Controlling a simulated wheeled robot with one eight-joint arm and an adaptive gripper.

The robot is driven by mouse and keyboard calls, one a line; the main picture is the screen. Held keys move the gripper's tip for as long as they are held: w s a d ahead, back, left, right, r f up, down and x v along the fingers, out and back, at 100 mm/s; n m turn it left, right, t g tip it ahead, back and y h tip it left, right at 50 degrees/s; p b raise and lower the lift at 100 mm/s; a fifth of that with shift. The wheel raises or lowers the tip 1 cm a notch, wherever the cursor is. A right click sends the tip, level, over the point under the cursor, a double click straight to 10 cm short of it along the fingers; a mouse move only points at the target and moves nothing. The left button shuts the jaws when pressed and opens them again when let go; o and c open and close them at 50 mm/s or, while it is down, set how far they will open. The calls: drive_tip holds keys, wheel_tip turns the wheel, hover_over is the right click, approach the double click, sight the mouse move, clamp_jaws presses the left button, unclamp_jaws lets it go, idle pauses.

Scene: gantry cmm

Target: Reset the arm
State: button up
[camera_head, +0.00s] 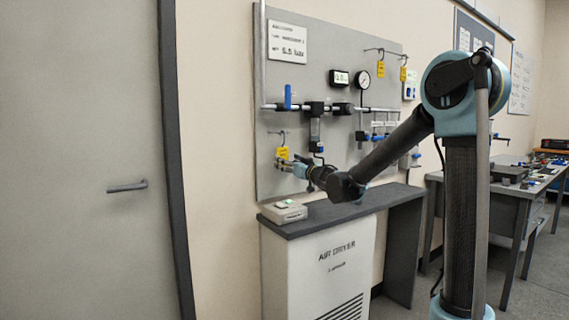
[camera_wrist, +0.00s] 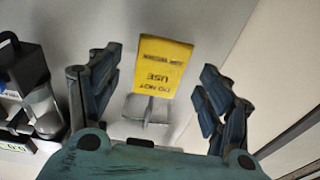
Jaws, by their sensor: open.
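My gripper (camera_head: 283,163) is at the lower left of the grey wall panel, at the end of my outstretched arm. In the wrist view my gripper (camera_wrist: 160,72) is open, with its two dark blue fingers spread wide. A yellow tag (camera_wrist: 164,52) reading "DO NOT USE" shows upside down between the fingers, with a gap on both sides. A grey fitting (camera_wrist: 147,110) lies just below the tag in that view. In the head view the yellow tag (camera_head: 282,152) hangs from a hook just above my gripper. I cannot tell whether anything touches it.
The panel (camera_head: 330,60) carries a pipe with a blue lever (camera_head: 288,97), a gauge (camera_head: 362,80) and more yellow tags (camera_head: 380,69). Below stands an air dryer (camera_head: 320,270) with a small box (camera_head: 284,211) on its top. A workbench (camera_head: 505,190) is at right.

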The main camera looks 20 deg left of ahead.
drive_tip(key=s+d+f+m+t+h, duration=0.1)
drive_tip(key=s+d+f+m+h, duration=0.3)
drive_tip(key=d, duration=0.9)
drive_tip(key=s+d+f+m+h, duration=0.1)
drive_tip(key=d+f+m+h, duration=0.15)
drive_tip(key=d+h, duration=0.7)
drive_tip(key=s+d+f+m+t+h, duration=0.1)
drive_tip(key=s+d+f+m, duration=0.2)
drive_tip(key=d, duration=1.3)
drive_tip(key=s+d+f+m+g+h, duration=0.1)
drive_tip(key=s+d+f+g+h, duration=0.35)
drive_tip(key=s+d+f, duration=0.8)
drive_tip(key=s+a+f+g+y, duration=0.1)
drive_tip(key=s+f+g, duration=0.3)
drive_tip(key=s, duration=0.5)
drive_tip(key=s+a+f+g+y, duration=0.1)
drive_tip(key=s+f, duration=0.4)
drive_tip(key=s, duration=0.5)
drive_tip(key=g+y, duration=0.1)
drive_tip(key=g, duration=0.1)
drive_tip(key=shift+a+f+n+g+y, duration=0.15)
drive_tip(key=shift+f+n+g+y, duration=0.15)
drive_tip(key=shift+n+g+y, duration=0.1)
drive_tip(key=shift+w+f, duration=0.2)
drive_tip(key=shift+w, duration=0.25)
